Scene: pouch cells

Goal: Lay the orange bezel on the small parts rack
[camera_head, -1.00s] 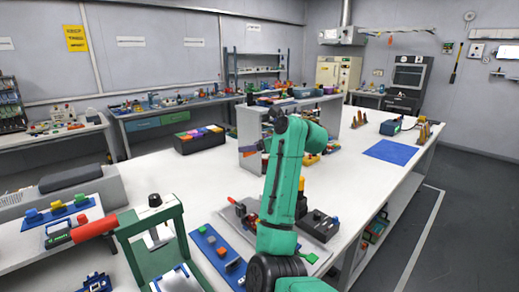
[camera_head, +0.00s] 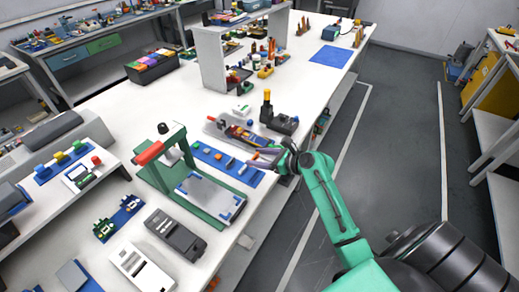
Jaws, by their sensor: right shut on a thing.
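My right gripper (camera_head: 258,159) is low over the table's front part, beside a grey tray and the end of a blue strip. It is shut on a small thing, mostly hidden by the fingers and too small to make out. I cannot tell for sure whether this is the orange bezel, and I cannot pick out the bezel elsewhere. I cannot tell for sure which thing is the small parts rack; a blue strip with small blocks (camera_head: 226,161) lies just left of the gripper. My left gripper is not in view.
A green press frame (camera_head: 165,165) with a red handle stands left of the gripper. The grey tray (camera_head: 217,124) and a black device (camera_head: 284,124) lie behind it. A white raised shelf (camera_head: 211,62) stands farther back. A blue mat (camera_head: 331,56) lies at the far right.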

